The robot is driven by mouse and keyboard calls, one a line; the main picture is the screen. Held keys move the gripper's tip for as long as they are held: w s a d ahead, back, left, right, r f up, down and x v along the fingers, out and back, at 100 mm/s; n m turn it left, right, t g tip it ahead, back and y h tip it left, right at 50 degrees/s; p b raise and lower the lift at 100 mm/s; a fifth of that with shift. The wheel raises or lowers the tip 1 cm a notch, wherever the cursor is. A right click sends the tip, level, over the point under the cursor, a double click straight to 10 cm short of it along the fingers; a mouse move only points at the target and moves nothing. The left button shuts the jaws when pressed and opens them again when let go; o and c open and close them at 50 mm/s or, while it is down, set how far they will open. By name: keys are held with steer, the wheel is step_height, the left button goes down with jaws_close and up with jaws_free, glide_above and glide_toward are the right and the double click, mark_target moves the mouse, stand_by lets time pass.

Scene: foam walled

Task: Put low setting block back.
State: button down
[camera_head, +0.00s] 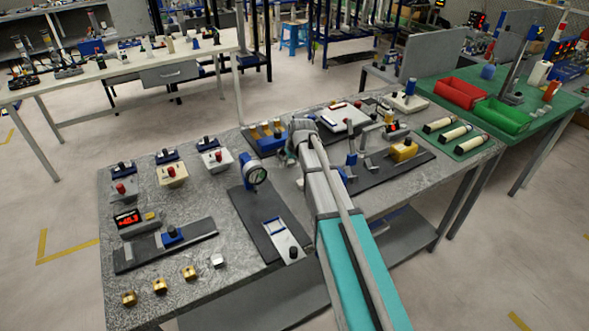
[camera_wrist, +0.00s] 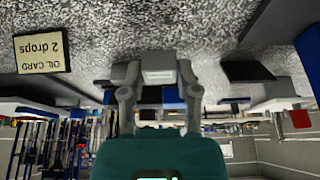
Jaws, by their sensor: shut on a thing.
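My gripper (camera_head: 303,137) is over the far middle of the grey speckled bench, just right of a dark blue holder with yellow parts (camera_head: 265,137). In the wrist view my gripper (camera_wrist: 158,76) has its two fingers closed on the sides of a small light grey block (camera_wrist: 158,62), which I take to be the low setting block. The block is not clearly visible in the head view, where the gripper and arm cover it. I cannot tell whether it touches anything below.
A dial gauge stand (camera_head: 255,176) stands left of my arm. A white device (camera_head: 345,118) and a yellow block (camera_head: 404,149) lie to the right. A small card reading "OIL CARD 2 drops" (camera_wrist: 42,53) lies on the bench. Several small cubes line the front left.

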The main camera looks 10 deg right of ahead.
mark_target(292, 164)
steer(key=shift+w+f+b, duration=0.1)
steer(key=shift+f+b, duration=1.3)
steer(key=shift+f, duration=0.25)
steer(key=shift+f, duration=0.15)
steer(key=shift+c, duration=1.7)
jaws_free()
steer(key=p+v, duration=1.1)
steer(key=v, duration=0.1)
steer(key=s+f+m+g+h, duration=0.1)
steer(key=s+m+g, duration=0.2)
steer(key=s, duration=2.1)
steer(key=shift+s+m+g, duration=0.25)
steer(key=shift+m+g, duration=0.05)
steer(key=shift+g, duration=0.3)
